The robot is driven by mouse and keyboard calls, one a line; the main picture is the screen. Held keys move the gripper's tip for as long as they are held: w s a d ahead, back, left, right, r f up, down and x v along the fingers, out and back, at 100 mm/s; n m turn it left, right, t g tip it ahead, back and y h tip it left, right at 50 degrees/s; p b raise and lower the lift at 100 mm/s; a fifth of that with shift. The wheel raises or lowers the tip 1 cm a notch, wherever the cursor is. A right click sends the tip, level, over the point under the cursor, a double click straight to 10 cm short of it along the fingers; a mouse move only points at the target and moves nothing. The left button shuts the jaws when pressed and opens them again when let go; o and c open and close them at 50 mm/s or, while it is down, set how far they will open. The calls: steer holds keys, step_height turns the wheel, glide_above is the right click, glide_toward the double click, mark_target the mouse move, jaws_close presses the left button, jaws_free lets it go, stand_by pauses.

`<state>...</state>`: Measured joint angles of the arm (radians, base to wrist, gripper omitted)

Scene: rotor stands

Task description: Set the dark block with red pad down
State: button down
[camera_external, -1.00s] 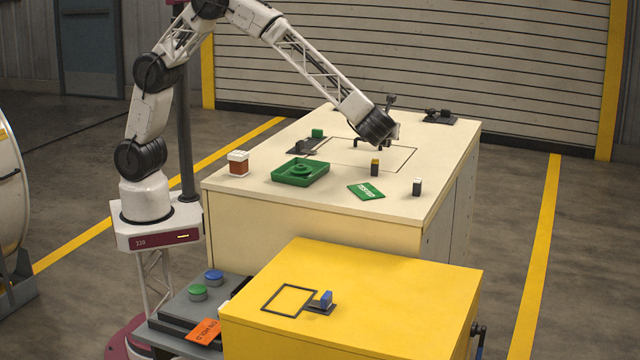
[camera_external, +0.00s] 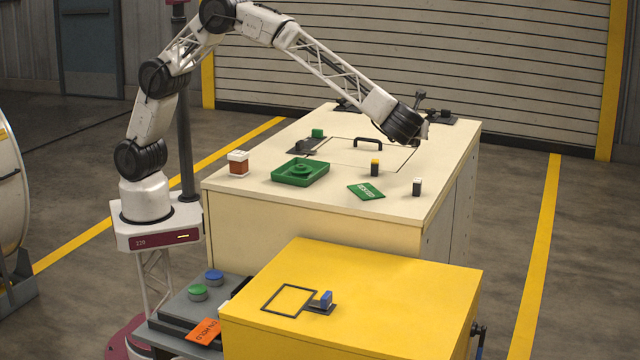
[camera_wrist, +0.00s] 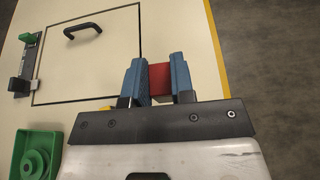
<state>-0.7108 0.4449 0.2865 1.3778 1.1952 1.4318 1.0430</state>
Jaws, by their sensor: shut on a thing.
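The dark block with red pad shows in the wrist view as a red face (camera_wrist: 160,77) between the two blue fingers of my gripper (camera_wrist: 159,78). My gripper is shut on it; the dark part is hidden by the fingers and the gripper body. In the external view my gripper (camera_external: 419,140) is over the right part of the cream worktop (camera_external: 300,205), and the block is hidden there. I cannot tell whether the block touches the top.
A square panel outline with a black handle (camera_external: 367,142) lies left of my gripper. A yellow-topped block (camera_external: 375,167), a white-topped block (camera_external: 417,186), a green card (camera_external: 366,192) and a green tray (camera_external: 300,172) stand nearer the front. A dark fixture (camera_external: 441,117) sits at the back right corner.

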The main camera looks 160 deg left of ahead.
steer(key=shift+f, duration=0.1)
steer(key=shift+f, duration=2.45)
steer(key=shift+f, duration=0.1)
steer(key=shift+f, duration=2.35)
steer(key=shift+f, duration=0.1)
steer(key=c, duration=1)
jaws_free()
steer(key=v, duration=1.2)
